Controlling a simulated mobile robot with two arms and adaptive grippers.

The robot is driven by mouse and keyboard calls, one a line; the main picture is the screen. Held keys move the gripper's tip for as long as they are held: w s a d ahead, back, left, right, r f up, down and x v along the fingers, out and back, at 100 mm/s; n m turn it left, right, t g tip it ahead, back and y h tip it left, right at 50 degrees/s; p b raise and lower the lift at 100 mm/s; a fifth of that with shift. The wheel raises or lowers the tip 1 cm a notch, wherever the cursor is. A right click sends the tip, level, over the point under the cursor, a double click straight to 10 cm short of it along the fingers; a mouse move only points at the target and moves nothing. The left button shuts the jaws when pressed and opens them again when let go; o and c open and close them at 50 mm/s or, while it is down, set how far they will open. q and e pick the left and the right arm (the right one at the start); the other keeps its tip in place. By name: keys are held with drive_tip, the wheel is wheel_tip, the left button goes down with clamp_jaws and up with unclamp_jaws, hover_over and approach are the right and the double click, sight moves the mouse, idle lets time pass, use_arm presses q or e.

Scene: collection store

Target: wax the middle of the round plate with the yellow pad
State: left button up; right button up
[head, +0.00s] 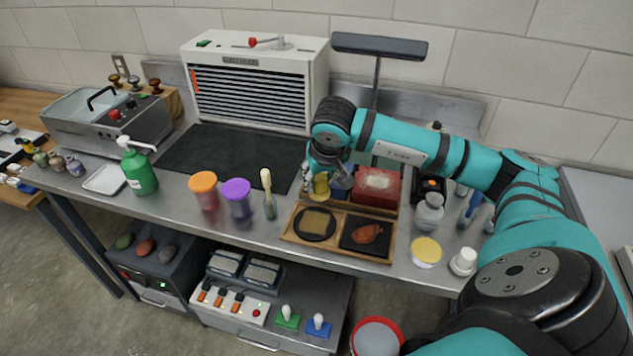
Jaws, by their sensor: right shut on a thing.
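The round plate (302,229) is dark and lies in the left part of a wooden tray (379,258). A dull yellow-brown square patch (316,221) is in its middle. My right gripper (320,182) reaches in from the right and points down just behind the tray. It is shut on a small yellow thing, which looks like the yellow pad (321,188). The pad is apart from the plate in the picture, behind it; its height above the bench is hard to tell. The gripper hides part of the pad. My left gripper is not in view.
A dark square plate (352,246) with an orange-red shape lies in the tray's right part. A red box (377,187) stands behind it. A yellow-topped tin (425,251) and a grey jar (429,213) stand right. Orange-lidded (204,191) and purple-lidded (238,199) tubs and a brush (268,195) stand left.

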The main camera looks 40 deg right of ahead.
drive_tip(key=shift+r+p, duration=0.4)
drive_tip(key=shift+r, duration=0.75)
